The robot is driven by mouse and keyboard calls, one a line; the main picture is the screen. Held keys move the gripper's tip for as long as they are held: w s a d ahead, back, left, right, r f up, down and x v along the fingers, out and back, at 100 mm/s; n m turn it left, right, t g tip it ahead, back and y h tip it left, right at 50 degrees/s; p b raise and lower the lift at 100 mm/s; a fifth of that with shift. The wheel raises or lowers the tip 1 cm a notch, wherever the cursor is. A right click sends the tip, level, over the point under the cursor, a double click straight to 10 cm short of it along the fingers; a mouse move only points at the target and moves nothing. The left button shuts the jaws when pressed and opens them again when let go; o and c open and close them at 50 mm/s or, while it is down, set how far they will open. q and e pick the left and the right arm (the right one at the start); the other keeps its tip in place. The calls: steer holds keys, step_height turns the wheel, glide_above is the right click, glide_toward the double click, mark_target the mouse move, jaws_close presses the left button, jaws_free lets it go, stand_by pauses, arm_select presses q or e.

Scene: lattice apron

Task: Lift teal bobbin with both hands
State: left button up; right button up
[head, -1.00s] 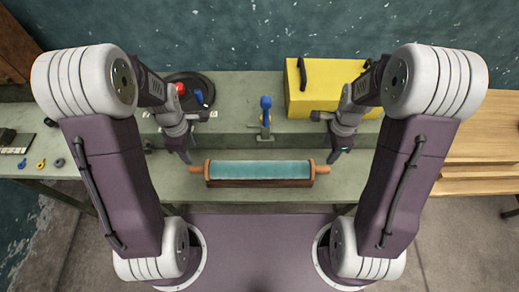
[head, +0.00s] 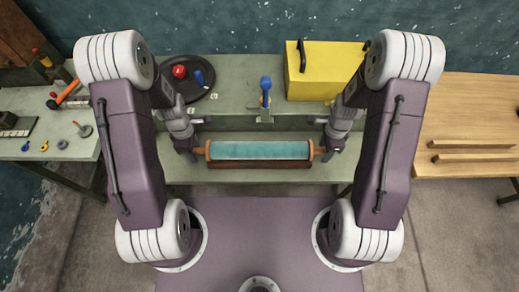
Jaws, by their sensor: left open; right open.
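The teal bobbin (head: 260,151) lies level across a dark brown cradle (head: 260,164) on the lower front shelf of the grey-green bench. It has orange-brown end flanges and short handles at both ends. My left gripper (head: 194,152) is open at the bobbin's left handle. My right gripper (head: 326,152) is open at the right handle. Both grippers are close to the handles; whether the fingers straddle or touch them is too small to tell.
A yellow box (head: 325,75) stands behind on the right. A blue-topped tool (head: 265,90) stands behind the bobbin. A dark round tray (head: 190,95) holds a red and a blue item. A wooden table (head: 470,110) is at the right, and a side bench (head: 70,145) with small tools at the left.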

arm_select(q)
steer(key=shift+f, duration=0.4)
arm_select(e)
steer(key=shift+f, duration=0.35)
arm_select(q)
jaws_close()
arm_select(e)
jaws_close()
arm_select(q)
steer(key=shift+r, duration=0.1)
stand_by(0.5)
